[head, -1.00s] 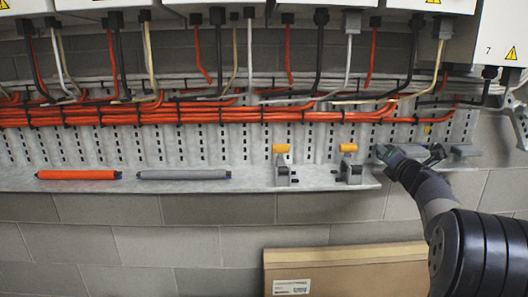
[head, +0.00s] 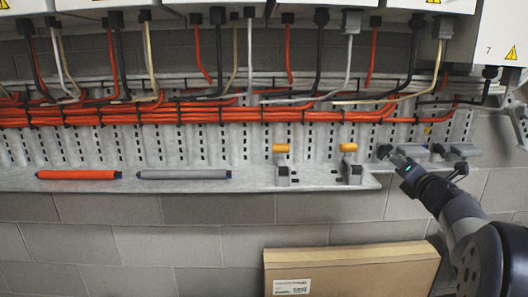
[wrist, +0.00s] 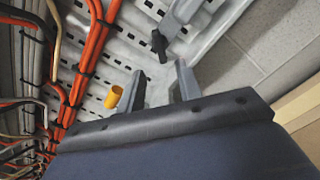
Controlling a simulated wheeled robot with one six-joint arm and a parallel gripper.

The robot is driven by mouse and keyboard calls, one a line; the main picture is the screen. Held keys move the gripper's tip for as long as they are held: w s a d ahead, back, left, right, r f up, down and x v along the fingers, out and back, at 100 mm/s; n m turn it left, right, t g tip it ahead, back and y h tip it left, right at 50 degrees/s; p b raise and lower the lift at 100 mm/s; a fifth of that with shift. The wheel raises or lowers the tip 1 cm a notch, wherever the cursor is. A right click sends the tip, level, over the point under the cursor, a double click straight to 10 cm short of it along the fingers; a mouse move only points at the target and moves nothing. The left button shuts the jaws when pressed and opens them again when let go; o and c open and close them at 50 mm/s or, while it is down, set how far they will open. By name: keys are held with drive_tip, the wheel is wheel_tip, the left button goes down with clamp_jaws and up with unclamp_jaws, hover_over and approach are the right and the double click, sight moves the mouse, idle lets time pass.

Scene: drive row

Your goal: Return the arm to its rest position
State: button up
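My gripper (head: 396,160) is at the right end of the metal shelf, at the lower right in the head view, with my arm coming up from the lower right corner. In the wrist view its two grey fingers (wrist: 160,82) stand apart with nothing between them. An orange-yellow cap (wrist: 113,97) shows beside the left finger, and a grey fitting with a black part (wrist: 159,45) lies beyond the fingertips. I cannot tell from the head view whether the gripper touches the shelf.
The shelf (head: 330,184) carries an orange rod (head: 79,174), a grey rod (head: 184,174) and two yellow-topped clamps (head: 283,165) (head: 350,164). Orange cables (head: 180,113) run above. A cardboard box (head: 350,267) stands below. The wall between shelf and box is clear.

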sight(386, 154)
drive_tip(key=w, duration=0.8)
drive_tip(key=shift+w+a, duration=0.15)
drive_tip(key=shift+w, duration=0.25)
drive_tip(key=shift+r+m+p, duration=0.2)
drive_tip(key=shift+m+p, duration=0.4)
drive_tip(key=shift+p, duration=0.1)
drive_tip(key=m+p, duration=0.1)
drive_tip(key=m, duration=0.1)
drive_tip(key=shift+r+m+p, duration=0.1)
drive_tip(key=shift+m+p, duration=0.2)
drive_tip(key=shift+p, duration=0.1)
drive_tip(key=m+p, duration=0.2)
drive_tip(key=m, duration=0.2)
drive_tip(key=shift+p, duration=0.4)
drive_tip(key=shift+f+m+p, duration=0.2)
drive_tip(key=shift+m+p, duration=0.15)
drive_tip(key=shift+m, duration=0.35)
drive_tip(key=shift+s, duration=0.1)
